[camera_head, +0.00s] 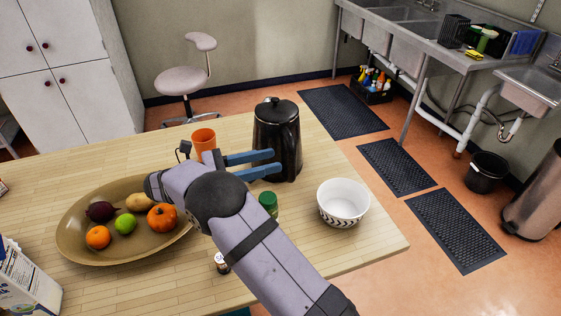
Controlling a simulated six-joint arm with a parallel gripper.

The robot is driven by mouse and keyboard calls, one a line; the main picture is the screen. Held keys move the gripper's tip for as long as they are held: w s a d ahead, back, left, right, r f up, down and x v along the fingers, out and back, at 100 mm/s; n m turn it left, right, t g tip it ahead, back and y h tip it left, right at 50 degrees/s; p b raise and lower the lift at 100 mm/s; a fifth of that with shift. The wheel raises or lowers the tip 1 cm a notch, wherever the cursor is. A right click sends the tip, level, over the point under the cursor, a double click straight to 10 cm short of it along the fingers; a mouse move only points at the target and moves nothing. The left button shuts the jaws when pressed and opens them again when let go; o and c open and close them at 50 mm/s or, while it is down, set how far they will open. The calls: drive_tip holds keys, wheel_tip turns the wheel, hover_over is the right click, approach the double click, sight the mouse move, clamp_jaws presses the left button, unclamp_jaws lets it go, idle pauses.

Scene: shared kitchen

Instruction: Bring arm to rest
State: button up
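My gripper (262,165) has two blue fingers. They are parallel and spread apart, and they point right toward a black coffee pot (278,135) with a lid. The fingertips overlap the pot's lower left side in the picture; I cannot tell whether they touch it or stand around part of it. Nothing shows between the fingers apart from the pot's edge at their tips. My arm reaches in from the lower right over the wooden table (365,240).
An orange cup (203,141) stands behind my gripper. A platter (75,235) of fruit and vegetables lies left. A green-lidded jar (268,203), a small bottle (221,263) and a patterned white bowl (343,203) stand near my arm. A carton (25,285) is at lower left.

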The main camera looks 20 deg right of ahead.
drive_tip(key=shift+a, duration=0.6)
drive_tip(key=d+y+p, duration=0.1)
drive_tip(key=y+p, duration=0.1)
drive_tip(key=y, duration=0.1)
drive_tip(key=s+d+m+y+p, duration=0.1)
drive_tip(key=y+p, duration=0.2)
drive_tip(key=d+m+t+y+p, duration=0.1)
drive_tip(key=y+p, duration=0.1)
drive_tip(key=y, duration=0.1)
drive_tip(key=shift+s+d+f, duration=0.15)
drive_tip(key=shift+s+f, duration=0.05)
drive_tip(key=shift+s, duration=0.05)
drive_tip(key=s+a+r+m+y+p, duration=0.1)
drive_tip(key=s+r+m+y+p, duration=0.1)
drive_tip(key=s, duration=0.5)
drive_tip(key=s+r+m+y+p, duration=0.2)
drive_tip(key=s+m+y+p, duration=0.2)
drive_tip(key=s+m+p, duration=0.3)
drive_tip(key=s+a+r+m+g+y+p, duration=0.1)
drive_tip(key=s+r+m+y+p, duration=0.2)
drive_tip(key=s+m+p, duration=0.2)
drive_tip(key=s+m, duration=0.2)
drive_tip(key=s, duration=0.1)
drive_tip(key=shift+s+a+m, duration=0.25)
drive_tip(key=shift+a+m, duration=0.05)
